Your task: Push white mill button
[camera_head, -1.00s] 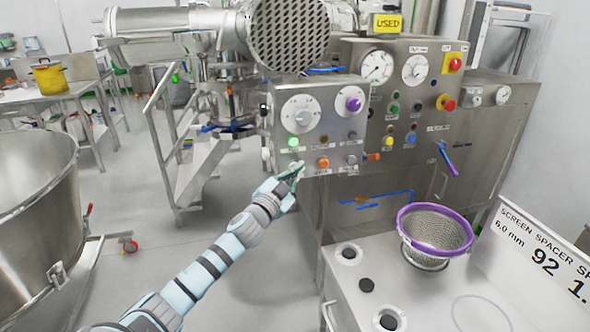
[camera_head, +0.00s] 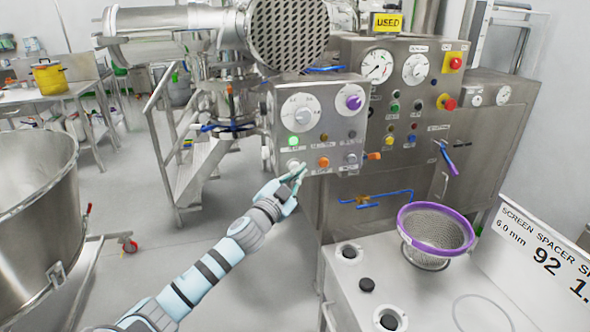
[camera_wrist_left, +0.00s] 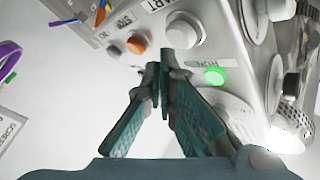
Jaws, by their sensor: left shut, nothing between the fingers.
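The white button (camera_head: 293,164) is at the lower left of the small grey control box (camera_head: 317,129). In the left wrist view the white button (camera_wrist_left: 183,31), beneath a label ending in "ART", stands just beyond my fingertips. My left gripper (camera_head: 302,171) is shut and empty, with its fingertips just right of and below the button in the head view. In the wrist view the left gripper (camera_wrist_left: 160,70) points toward the panel's button row. I cannot tell whether the tips touch the panel. My right gripper is not in view.
An orange stop button (camera_head: 323,162) sits right of the white one, and a lit green lamp (camera_head: 293,141) is above it. A bench (camera_head: 345,290) bears a purple-rimmed sieve (camera_head: 436,230). A steel bowl (camera_head: 40,210) stands at left.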

